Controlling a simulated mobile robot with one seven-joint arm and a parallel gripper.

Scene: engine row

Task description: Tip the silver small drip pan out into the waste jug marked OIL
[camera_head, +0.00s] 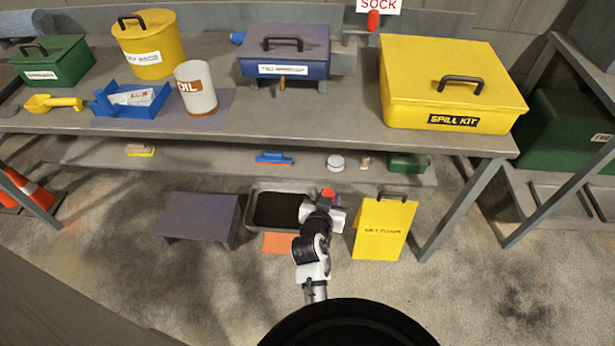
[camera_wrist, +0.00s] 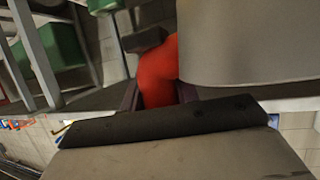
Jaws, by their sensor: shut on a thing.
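The silver drip pan (camera_head: 249,207) is low down, in front of the lower shelf, with dark, nearly black contents. My gripper (camera_head: 328,196) is at its right end, shut on a red part there that looks like the pan's handle. In the wrist view the red part (camera_wrist: 158,70) sits between my jaws, beside a smooth grey surface (camera_wrist: 250,40) that looks like the pan. Whether the pan touches the floor I cannot tell. The white waste jug marked OIL (camera_head: 196,92) stands upright on the bench top, left of the blue box, well above the pan.
A grey low stand (camera_head: 199,217) is left of the pan and a yellow floor sign (camera_head: 382,228) right of it. An orange patch (camera_head: 277,243) lies in front. The bench (camera_head: 330,120) and lower shelf (camera_head: 210,160) overhang behind. A blue tray (camera_head: 131,101) is left of the jug.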

